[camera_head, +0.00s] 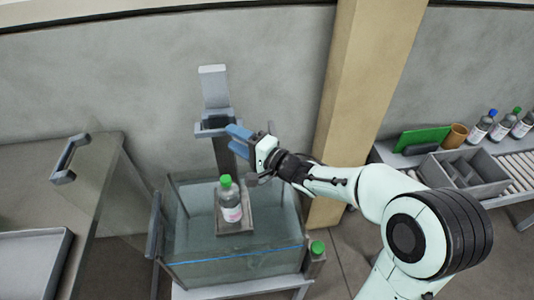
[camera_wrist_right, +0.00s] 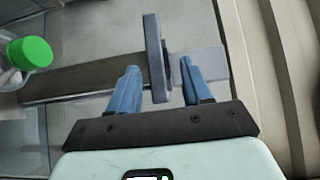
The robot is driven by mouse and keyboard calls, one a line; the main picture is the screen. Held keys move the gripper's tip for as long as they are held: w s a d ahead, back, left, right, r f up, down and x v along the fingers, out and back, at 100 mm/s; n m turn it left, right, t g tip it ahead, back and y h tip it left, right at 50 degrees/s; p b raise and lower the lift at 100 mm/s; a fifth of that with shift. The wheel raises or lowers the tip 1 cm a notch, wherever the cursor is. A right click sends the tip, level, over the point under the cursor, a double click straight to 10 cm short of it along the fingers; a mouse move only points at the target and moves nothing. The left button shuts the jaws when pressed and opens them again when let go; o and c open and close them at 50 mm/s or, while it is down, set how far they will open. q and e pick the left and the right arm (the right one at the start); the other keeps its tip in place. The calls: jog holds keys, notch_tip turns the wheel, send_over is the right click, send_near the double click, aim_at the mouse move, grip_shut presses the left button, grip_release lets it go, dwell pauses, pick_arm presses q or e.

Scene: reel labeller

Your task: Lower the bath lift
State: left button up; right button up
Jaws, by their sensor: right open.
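The bath (camera_head: 235,262) is a clear tank of water in the head view. Its lift has a grey upright column (camera_head: 223,158) at the back and a small tray (camera_head: 248,216) bearing a green-capped bottle (camera_head: 230,200). The bottle's cap also shows in the right wrist view (camera_wrist_right: 32,53). My right gripper (camera_head: 238,140) is open beside the column's upper part. In the right wrist view, a grey lift handle bar (camera_wrist_right: 154,50) lies between its blue fingers, with gaps on both sides. The left gripper is out of view.
A glass-sided bench with a grey handle (camera_head: 68,160) is at left. A tan pillar (camera_head: 365,90) rises behind my right arm. A grey crate (camera_head: 463,176) and several bottles are at right.

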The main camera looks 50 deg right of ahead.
jog(key=s+p, duration=0.2)
jog(key=s, duration=0.7)
jog(key=shift+d, duration=0.35)
dwell(0.3)
dwell(0.4)
